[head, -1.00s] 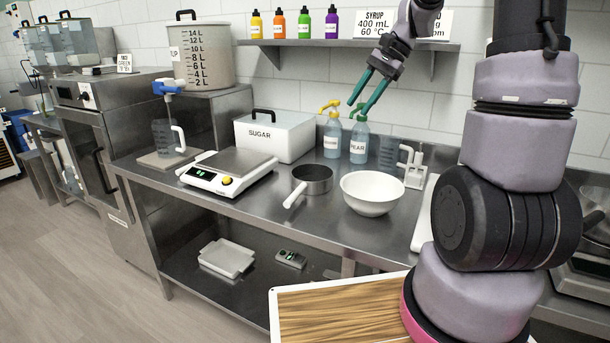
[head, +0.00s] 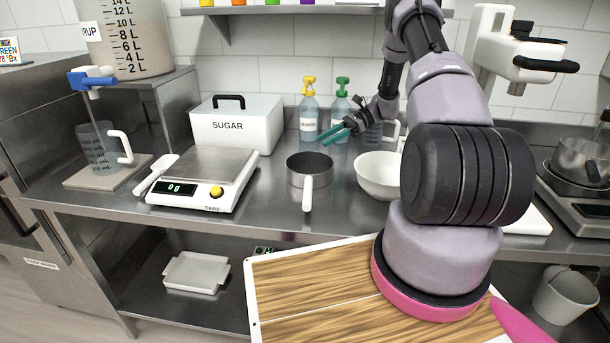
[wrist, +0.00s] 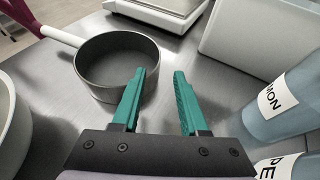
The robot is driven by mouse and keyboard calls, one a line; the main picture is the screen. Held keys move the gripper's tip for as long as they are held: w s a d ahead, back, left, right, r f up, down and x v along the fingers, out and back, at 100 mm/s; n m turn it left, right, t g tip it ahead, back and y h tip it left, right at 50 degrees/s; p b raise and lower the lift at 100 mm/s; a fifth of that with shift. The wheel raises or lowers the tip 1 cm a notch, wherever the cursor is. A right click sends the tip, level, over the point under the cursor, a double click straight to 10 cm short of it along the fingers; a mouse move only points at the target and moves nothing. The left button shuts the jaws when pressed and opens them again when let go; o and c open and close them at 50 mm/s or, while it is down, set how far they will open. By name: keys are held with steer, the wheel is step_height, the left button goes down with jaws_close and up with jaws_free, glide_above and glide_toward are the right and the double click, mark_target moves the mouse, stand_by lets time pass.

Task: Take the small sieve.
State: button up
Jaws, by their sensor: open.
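I cannot make out a small sieve for certain. A dark round pan-like vessel (head: 309,170) with a white handle stands on the steel counter; it also shows in the wrist view (wrist: 118,65), with smooth solid-looking walls and an empty inside. At the far right a metal vessel (head: 583,160) sits over a wider pan; whether it is a sieve I cannot tell. My gripper (head: 336,133) is open and empty above the counter, behind and right of the dark vessel. In the wrist view its teal fingers (wrist: 162,88) are apart, close to the dark vessel's rim, with nothing between them.
A white bowl (head: 378,176) stands right of the dark vessel. The scale (head: 204,180) and sugar box (head: 237,125) are left. A shelf (head: 300,10) hangs above. The counter front has some free room.

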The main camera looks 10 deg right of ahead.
mark_target(308, 171)
steer(key=x, duration=0.9)
steer(key=shift+s+a+f, duration=0.1)
steer(key=shift+a+f, duration=0.05)
steer(key=shift+a, duration=0.1)
jaws_close()
stand_by(1.1)
